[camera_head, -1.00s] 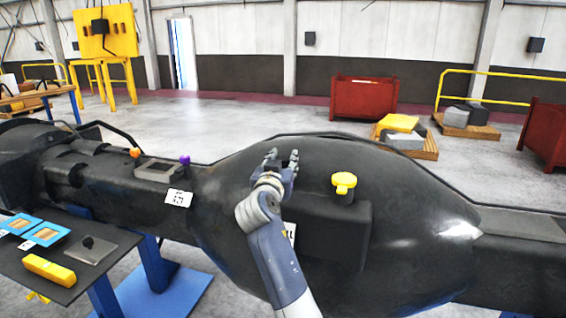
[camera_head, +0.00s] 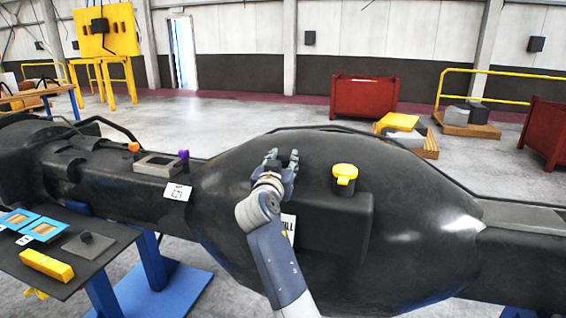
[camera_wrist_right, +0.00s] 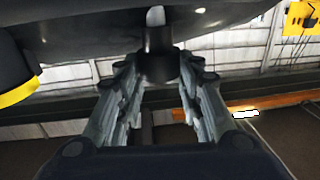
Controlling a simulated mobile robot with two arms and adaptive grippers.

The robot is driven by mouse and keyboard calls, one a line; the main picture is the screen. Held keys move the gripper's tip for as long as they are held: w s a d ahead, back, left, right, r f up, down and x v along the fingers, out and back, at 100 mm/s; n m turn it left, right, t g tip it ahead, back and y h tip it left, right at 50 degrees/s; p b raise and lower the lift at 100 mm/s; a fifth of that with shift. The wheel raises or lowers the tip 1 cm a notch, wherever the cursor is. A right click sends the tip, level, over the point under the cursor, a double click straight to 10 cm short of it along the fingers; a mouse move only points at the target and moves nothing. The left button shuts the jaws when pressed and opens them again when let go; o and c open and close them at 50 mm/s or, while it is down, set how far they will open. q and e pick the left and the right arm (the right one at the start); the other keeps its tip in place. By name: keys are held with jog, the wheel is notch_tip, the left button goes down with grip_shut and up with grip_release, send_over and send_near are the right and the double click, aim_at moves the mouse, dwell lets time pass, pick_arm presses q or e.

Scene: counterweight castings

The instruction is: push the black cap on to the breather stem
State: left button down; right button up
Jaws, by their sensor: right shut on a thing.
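My right gripper (camera_head: 282,156) is above the dark casting (camera_head: 225,180), left of the yellow-topped filler. In the right wrist view my right gripper (camera_wrist_right: 160,75) is shut on the black cap (camera_wrist_right: 158,60), a dark cylinder between the fingertips. A pale, shiny stem (camera_wrist_right: 155,16) shows just past the cap, in line with it, against the casting. The fingers hide the cap in the head view. My left gripper is not in view.
A yellow-topped black filler (camera_head: 345,174) stands close on the right; it shows at the left in the wrist view (camera_wrist_right: 15,85). A dark tray table (camera_head: 110,240) at left bears a yellow block (camera_head: 46,265) and blue-framed pieces. A red bin (camera_head: 363,97) stands far behind.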

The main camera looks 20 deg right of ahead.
jog(key=shift+f+b, duration=0.3)
jog(key=shift+f, duration=0.1)
jog(key=o, duration=1)
jog(key=shift+c, duration=0.2)
jog(key=shift+r, duration=0.2)
notch_tip(320, 180, up, 10)
jog(key=shift+f, duration=0.15)
